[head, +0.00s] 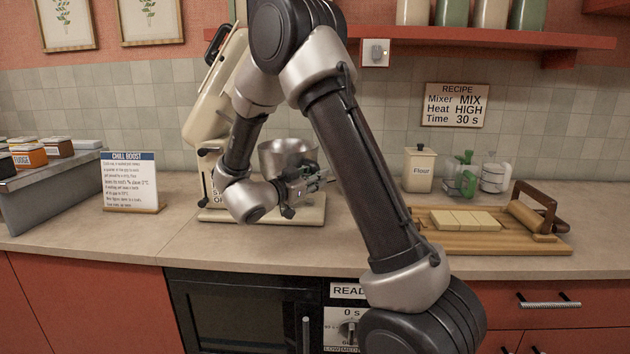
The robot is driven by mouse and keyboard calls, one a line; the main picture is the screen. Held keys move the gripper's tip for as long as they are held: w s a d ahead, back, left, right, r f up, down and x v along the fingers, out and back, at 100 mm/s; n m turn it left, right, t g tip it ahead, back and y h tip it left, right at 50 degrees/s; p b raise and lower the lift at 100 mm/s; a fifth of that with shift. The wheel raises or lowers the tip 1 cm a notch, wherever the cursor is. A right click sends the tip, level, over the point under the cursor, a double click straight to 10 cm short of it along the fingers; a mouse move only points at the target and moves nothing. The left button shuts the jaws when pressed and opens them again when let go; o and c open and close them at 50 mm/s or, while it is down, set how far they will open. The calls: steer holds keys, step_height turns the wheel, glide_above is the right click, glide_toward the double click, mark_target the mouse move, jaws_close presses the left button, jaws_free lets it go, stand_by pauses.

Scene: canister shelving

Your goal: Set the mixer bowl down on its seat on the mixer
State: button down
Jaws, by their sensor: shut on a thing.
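The metal mixer bowl (286,155) is upright over the base of the cream mixer (208,112). My gripper (305,178) is shut on the bowl at its front right side. The mixer's head is tilted up, and my arm covers part of it. The mixer base (310,214) shows below the bowl and gripper. The seat is hidden behind my gripper and wrist, so I cannot tell whether the bowl touches it.
A Chill Boost sign (131,181) stands left of the mixer. A wall shelf (480,37) holds several canisters. The counter front left of the mixer is clear.

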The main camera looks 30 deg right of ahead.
steer(key=shift+w+d, duration=0.45)
steer(key=shift+w, duration=0.15)
steer(key=shift+f, duration=1.45)
steer(key=shift+s+f, duration=0.1)
steer(key=shift+f, duration=0.35)
steer(key=c, duration=1.2)
jaws_free()
steer(key=shift+f, duration=0.1)
steer(key=shift+a, duration=0.1)
